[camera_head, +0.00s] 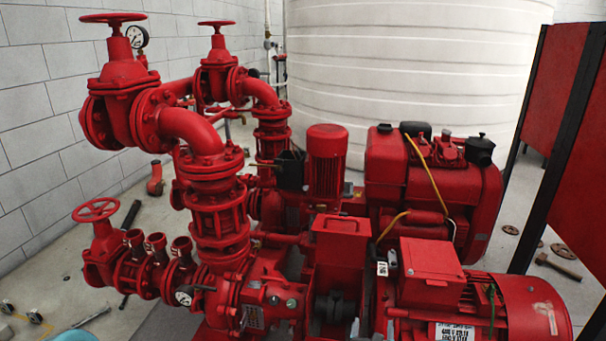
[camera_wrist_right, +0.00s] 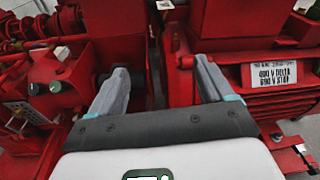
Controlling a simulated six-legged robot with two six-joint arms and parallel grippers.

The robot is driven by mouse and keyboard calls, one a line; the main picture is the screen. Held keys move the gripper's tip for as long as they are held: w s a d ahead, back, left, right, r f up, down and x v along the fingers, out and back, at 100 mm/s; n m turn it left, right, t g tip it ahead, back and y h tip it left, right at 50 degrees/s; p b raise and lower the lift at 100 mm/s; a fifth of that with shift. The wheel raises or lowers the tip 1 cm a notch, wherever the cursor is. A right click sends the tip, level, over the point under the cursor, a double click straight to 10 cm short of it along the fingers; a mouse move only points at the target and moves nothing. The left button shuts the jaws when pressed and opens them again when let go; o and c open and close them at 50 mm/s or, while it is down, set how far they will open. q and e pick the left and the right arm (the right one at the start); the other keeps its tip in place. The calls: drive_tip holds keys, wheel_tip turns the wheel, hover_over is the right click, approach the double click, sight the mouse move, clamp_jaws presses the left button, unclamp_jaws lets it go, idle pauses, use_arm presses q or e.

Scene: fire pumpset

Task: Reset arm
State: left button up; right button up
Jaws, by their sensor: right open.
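My right gripper (camera_wrist_right: 160,78) is open in the right wrist view. Its two grey fingers are spread apart with nothing held between them. They point at the red pump machinery, between a housing on the left and the red motor (camera_wrist_right: 275,75) with its white voltage label on the right. Most of the right arm is hidden there. My left gripper cannot be made out in either view.
The red pumpset (camera_head: 345,245) fills the middle, with valve handwheels (camera_head: 96,210) on the left and an engine (camera_head: 430,190) behind. A large white tank (camera_head: 400,60) stands at the back. A red panel (camera_head: 560,130) stands right. A hammer (camera_head: 558,266) lies on the floor.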

drive_tip(key=s+r+n+g+y+p, duration=0.4)
drive_tip(key=s+r+n+g+p, duration=0.2)
drive_tip(key=s+r+n+p, duration=0.5)
use_arm(q)
drive_tip(key=s+r+g+p, duration=0.1)
drive_tip(key=s+r+p, duration=0.1)
drive_tip(key=r, duration=0.7)
drive_tip(key=s+d+r+p, duration=0.1)
drive_tip(key=s+r+p, duration=0.2)
drive_tip(key=r, duration=0.7)
drive_tip(key=shift+d+g, duration=0.2)
drive_tip(key=shift+g, duration=0.2)
use_arm(e)
drive_tip(key=s+a+f+n+g+y, duration=0.2)
drive_tip(key=s+a+n+g, duration=0.1)
drive_tip(key=s+n, duration=0.9)
drive_tip(key=s+a+f+n+g+y, duration=0.1)
drive_tip(key=s+n+g, duration=0.5)
drive_tip(key=s+n, duration=0.6)
drive_tip(key=shift+s+a+f+n+y, duration=0.35)
drive_tip(key=shift+s+a+y, duration=0.25)
drive_tip(key=shift+s+a, duration=0.6)
use_arm(q)
drive_tip(key=shift+w, duration=0.1)
